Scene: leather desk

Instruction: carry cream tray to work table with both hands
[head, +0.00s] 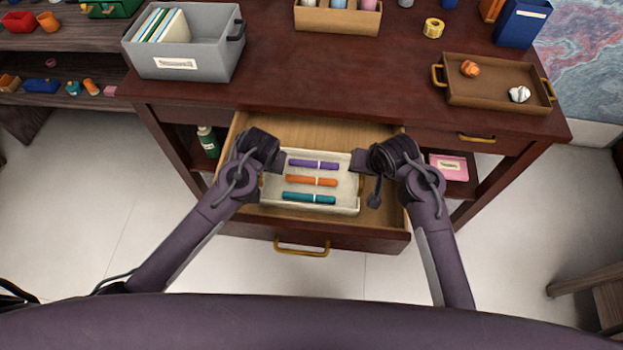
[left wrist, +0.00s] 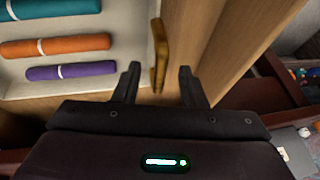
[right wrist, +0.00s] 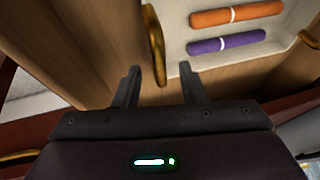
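The cream tray (head: 340,166) lies inside the open desk drawer and holds a purple roll (head: 313,164), an orange roll (head: 311,181) and a teal roll (head: 309,198). My left gripper (head: 275,168) is at the tray's left end. In the left wrist view its open fingers (left wrist: 157,85) straddle the line of the tray's brass handle (left wrist: 159,52). My right gripper (head: 358,162) is at the tray's right end. In the right wrist view its open fingers (right wrist: 160,87) stand on either side of the other brass handle (right wrist: 155,48). Neither gripper visibly closes on a handle.
The drawer (head: 250,217) walls stand close around the tray. On the desk top (head: 330,85) are a grey bin (head: 190,65) at left, a brown tray (head: 490,95) at right, and a wooden box (head: 337,20) at the back. The desk's middle is clear.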

